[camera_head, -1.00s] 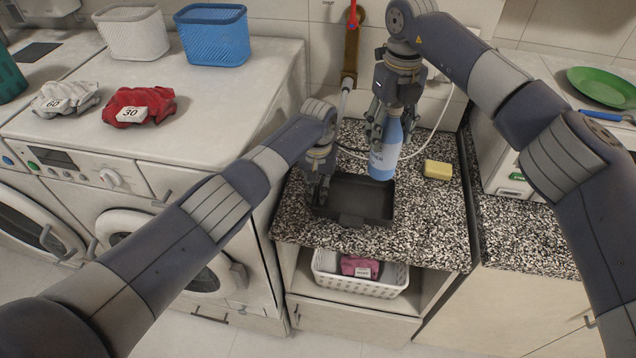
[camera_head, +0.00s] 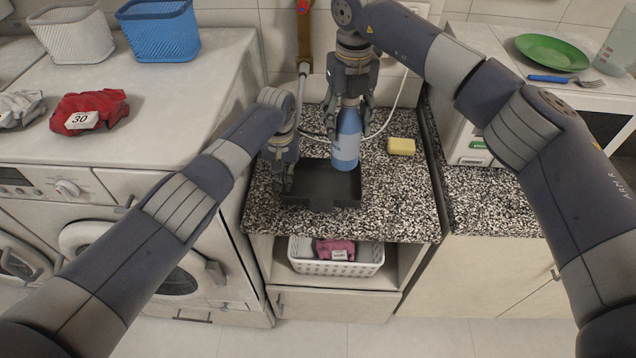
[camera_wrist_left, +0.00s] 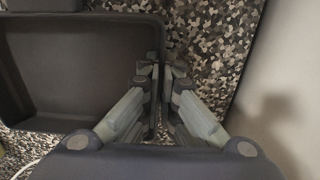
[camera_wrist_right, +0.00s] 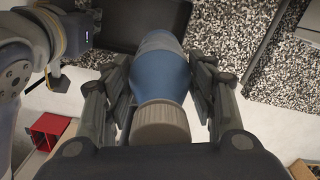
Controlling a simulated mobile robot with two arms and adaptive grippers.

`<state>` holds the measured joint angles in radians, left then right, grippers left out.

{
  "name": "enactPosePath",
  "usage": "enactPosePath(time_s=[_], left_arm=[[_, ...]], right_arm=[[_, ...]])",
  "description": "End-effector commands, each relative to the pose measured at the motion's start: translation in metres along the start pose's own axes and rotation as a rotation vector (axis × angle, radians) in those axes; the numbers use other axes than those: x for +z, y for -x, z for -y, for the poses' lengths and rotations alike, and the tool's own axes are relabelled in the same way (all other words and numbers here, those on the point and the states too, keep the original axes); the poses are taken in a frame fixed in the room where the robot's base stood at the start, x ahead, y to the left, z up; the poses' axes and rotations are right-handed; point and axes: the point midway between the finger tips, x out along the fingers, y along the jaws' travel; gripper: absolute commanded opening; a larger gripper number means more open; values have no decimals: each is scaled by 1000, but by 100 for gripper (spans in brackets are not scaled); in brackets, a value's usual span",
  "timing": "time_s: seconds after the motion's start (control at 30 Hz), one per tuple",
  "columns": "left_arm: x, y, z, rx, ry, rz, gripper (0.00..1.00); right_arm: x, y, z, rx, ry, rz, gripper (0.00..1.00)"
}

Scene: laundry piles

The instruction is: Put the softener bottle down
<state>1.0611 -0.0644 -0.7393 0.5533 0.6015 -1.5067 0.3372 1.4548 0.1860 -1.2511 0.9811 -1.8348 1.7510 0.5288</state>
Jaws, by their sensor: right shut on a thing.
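The blue softener bottle (camera_head: 346,143) is upright in my right gripper (camera_head: 353,108). Its base overlaps the back right part of the black tray (camera_head: 320,198) in the head view; I cannot tell whether it touches. In the right wrist view the bottle (camera_wrist_right: 162,75) has its pale cap towards me and the fingers on both sides. My left gripper (camera_head: 285,188) is down at the tray's left side. In the left wrist view its fingers (camera_wrist_left: 164,70) are close together on either side of the tray's wall; whether they press on it is unclear.
A yellow sponge (camera_head: 401,146) lies right of the bottle on the speckled counter (camera_head: 395,195). The counter's front right is clear. A white basket (camera_head: 335,264) sits on the shelf below. A white cable runs behind the bottle. Washing machines stand at the left.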

Motion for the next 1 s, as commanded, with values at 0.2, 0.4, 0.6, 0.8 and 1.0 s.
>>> enactPosePath(time_s=[0.2,0.4,0.6,0.8,1.0], left_arm=[[0,0,0,0,0,0,0],[0,0,0,0,0,0,0],[0,0,0,0,0,0,0],[0,0,0,0,0,0,0],[0,0,0,0,0,0,0]], right_arm=[[-10,-5,-3,0,-146,2,7],[-13,-29,-4,0,-185,-3,7],[-13,-61,-4,-1,-183,-1,7],[-12,-74,-4,0,-182,0,7],[-13,-100,-4,0,-183,-2,7]])
